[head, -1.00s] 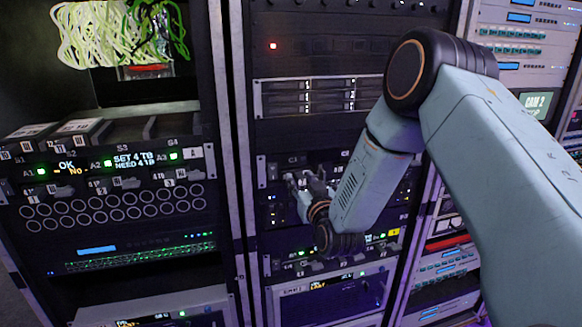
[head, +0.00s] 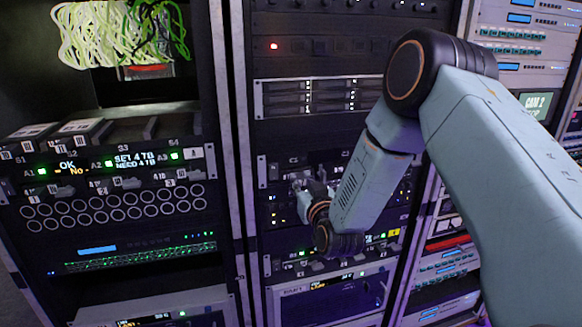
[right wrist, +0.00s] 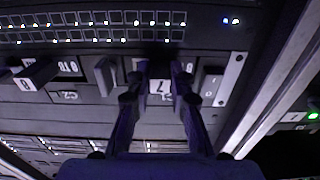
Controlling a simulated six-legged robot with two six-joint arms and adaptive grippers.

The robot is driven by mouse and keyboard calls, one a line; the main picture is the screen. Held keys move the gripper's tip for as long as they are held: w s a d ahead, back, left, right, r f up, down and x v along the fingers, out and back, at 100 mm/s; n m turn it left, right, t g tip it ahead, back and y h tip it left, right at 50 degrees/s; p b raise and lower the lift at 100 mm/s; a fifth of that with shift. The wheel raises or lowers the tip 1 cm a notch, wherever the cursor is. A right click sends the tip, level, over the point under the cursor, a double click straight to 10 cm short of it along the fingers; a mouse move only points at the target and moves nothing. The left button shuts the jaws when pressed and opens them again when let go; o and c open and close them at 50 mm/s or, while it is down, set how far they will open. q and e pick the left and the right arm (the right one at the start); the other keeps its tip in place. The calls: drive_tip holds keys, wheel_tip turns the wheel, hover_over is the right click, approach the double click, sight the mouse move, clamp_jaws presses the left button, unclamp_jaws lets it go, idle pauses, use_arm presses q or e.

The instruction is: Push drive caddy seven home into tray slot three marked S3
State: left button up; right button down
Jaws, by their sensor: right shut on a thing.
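My right gripper (right wrist: 160,72) is shut on drive caddy seven (right wrist: 160,88), whose white label with a 7 shows between the fingers in the right wrist view. The caddy sits at the front of a dark bay panel in the middle rack; how far in it sits cannot be told. In the head view the right gripper (head: 311,188) is small and partly hidden by its own arm. The slot under the S3 mark looks empty. My left gripper is not in view.
Caddy eight (right wrist: 30,78) stands beside caddy seven on the same panel. Caddies with white labels (head: 80,126) fill the tray's left part. A small display (head: 133,160) is on the tray front. A rack post (head: 238,150) separates the two racks.

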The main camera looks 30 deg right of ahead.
drive_tip(key=shift+s+a, duration=0.1)
drive_tip(key=shift+s, duration=0.15)
drive_tip(key=shift+s+r+p, duration=0.1)
drive_tip(key=shift+s+p, duration=0.25)
drive_tip(key=shift+s+a, duration=0.15)
drive_tip(key=shift+s, duration=0.25)
drive_tip(key=shift+s+a+p, duration=0.1)
drive_tip(key=shift+s+p, duration=0.25)
drive_tip(key=shift+s, duration=0.1)
drive_tip(key=p+v, duration=0.2)
drive_tip(key=v, duration=0.7)
idle(0.4)
drive_tip(key=shift+r, duration=0.1)
drive_tip(key=shift+p+v, duration=0.3)
drive_tip(key=shift+v, duration=1.7)
